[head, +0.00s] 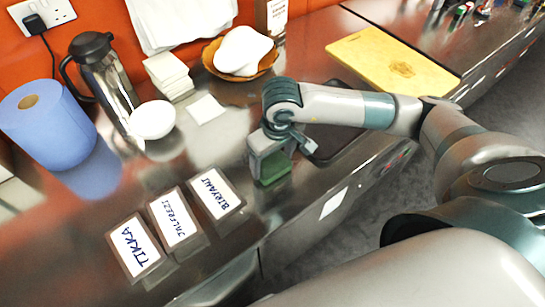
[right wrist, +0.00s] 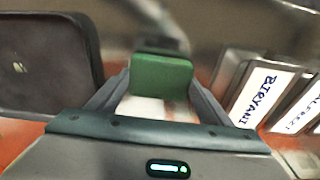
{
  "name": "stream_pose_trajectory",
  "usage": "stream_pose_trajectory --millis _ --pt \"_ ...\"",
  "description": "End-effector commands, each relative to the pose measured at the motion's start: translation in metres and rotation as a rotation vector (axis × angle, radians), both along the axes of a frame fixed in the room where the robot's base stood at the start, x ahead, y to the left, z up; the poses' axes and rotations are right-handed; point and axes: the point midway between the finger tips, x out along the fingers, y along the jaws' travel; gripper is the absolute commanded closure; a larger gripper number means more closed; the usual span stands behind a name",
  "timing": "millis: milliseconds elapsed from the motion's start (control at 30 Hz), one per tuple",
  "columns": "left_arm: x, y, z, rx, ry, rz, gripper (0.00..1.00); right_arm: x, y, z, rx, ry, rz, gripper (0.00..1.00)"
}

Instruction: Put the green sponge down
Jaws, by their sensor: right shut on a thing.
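The green sponge (head: 275,168) is at my right gripper (head: 271,155), over the steel counter (head: 235,135) in the head view. In the right wrist view, the sponge (right wrist: 161,76) sits between the two fingers of my right gripper (right wrist: 160,90), which is shut on it. The gripper points down, and its body hides the sponge's upper part in the head view. I cannot tell whether the sponge touches the counter. My left gripper is not in view.
Labelled holders for BIRYANI (head: 216,194), JALFREZI (head: 174,220) and TIKKA (head: 136,247) stand left of the sponge. A dark tray (head: 335,140) lies to its right, with a yellow board (head: 385,60) beyond. A white bowl (head: 152,120) and blue roll (head: 48,128) stand farther left.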

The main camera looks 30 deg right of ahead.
Motion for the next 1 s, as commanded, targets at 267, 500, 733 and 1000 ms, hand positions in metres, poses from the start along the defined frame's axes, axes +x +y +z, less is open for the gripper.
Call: stream_pose_trajectory --millis 267,500,733,1000 --pt "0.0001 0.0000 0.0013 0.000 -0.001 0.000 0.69 0.0001 0.0001 -0.0037 0.000 -0.001 0.001 0.45" --pt "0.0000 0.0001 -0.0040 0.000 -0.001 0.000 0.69 0.0003 0.0000 -0.0070 0.000 -0.002 0.001 0.45" --pt "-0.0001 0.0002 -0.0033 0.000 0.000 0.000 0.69 0.0002 0.0000 -0.0060 0.000 -0.001 0.001 0.08" --pt "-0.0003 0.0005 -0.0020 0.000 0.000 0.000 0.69 0.0001 0.0000 -0.0050 0.000 -0.001 0.000 0.08"
